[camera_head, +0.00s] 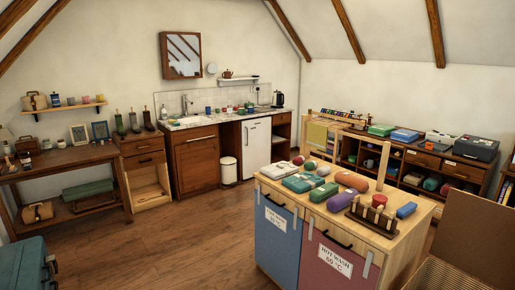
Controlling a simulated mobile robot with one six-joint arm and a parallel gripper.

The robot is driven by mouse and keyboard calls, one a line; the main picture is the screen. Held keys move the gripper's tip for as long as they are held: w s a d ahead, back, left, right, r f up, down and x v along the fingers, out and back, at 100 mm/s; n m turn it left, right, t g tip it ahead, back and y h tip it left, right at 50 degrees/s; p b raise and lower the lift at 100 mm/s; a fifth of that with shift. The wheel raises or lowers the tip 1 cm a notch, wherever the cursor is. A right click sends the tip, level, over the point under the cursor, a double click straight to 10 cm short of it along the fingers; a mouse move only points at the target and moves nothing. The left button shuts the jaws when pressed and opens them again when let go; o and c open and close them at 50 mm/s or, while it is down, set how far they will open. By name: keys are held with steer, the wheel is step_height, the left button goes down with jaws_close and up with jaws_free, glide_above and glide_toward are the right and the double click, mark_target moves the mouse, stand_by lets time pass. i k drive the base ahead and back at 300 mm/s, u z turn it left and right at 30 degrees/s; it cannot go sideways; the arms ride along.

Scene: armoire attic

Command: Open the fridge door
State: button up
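A small white fridge (256,149) stands under the kitchen counter near the back corner. Its white door looks closed. A small dark mark, perhaps the handle, shows near the door's left side, too small to be sure. The fridge is some way off across the room. My gripper and arm are not in view.
A white bin (228,170) stands just left of the fridge. A wooden laundry unit (410,221) with blue and red fronts takes up the near right. A cardboard box (470,235) is at far right. The wooden floor (185,235) at centre left is clear.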

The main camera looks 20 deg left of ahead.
mark_target(255, 133)
steer(key=u, duration=1.1)
steer(key=i, duration=3.95)
